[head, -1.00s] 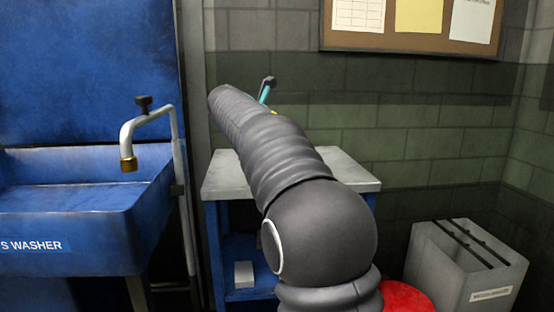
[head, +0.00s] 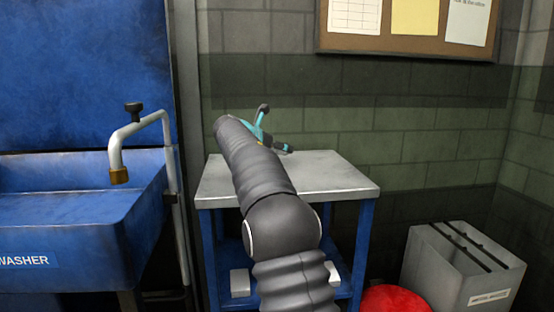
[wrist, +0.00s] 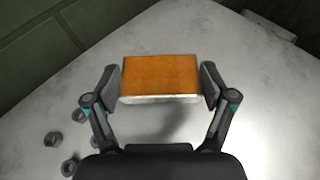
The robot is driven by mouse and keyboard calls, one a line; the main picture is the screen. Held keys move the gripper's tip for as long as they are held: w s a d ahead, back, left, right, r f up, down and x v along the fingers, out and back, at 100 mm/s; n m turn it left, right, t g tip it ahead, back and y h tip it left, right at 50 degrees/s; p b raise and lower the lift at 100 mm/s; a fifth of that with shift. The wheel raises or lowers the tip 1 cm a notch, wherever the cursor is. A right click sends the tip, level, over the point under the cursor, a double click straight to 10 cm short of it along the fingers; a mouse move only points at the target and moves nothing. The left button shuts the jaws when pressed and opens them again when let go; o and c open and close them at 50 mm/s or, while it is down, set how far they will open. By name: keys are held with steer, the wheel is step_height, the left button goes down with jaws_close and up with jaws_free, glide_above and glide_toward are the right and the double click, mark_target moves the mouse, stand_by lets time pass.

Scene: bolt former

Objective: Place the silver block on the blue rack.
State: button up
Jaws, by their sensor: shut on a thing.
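My gripper (wrist: 163,84) is shut on the silver block (wrist: 160,98), with one finger against each short end. The block's broad face looks orange-brown in the wrist view, and its near edge is silver. It is over a pale grey surface, with a shadow below it; I cannot tell whether it touches. In the head view, the blue rack (head: 362,240) has a grey top and blue legs. My gripper (head: 270,138) shows in part, teal and dark, over the rack's back part. My arm hides the block there.
Several dark nuts (wrist: 53,138) lie on the surface at left in the wrist view. A blue washer sink (head: 70,220) with a pipe tap (head: 118,150) stands left of the rack. A grey bin (head: 460,265) and a red round object (head: 395,299) are at right. The top's right part is clear.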

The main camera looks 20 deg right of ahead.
steer(key=shift+f+b, duration=0.7)
steer(key=shift+f, duration=1.2)
steer(key=shift+f, duration=0.1)
steer(key=o, duration=1.6)
steer(key=shift+f, duration=0.1)
steer(key=shift+c, duration=0.2)
steer(key=shift+a+r, duration=0.2)
steer(key=v, duration=1.1)
steer(key=shift+s+a+r, duration=0.1)
steer(key=shift+s+a, duration=0.05)
steer(key=shift+a, duration=0.1)
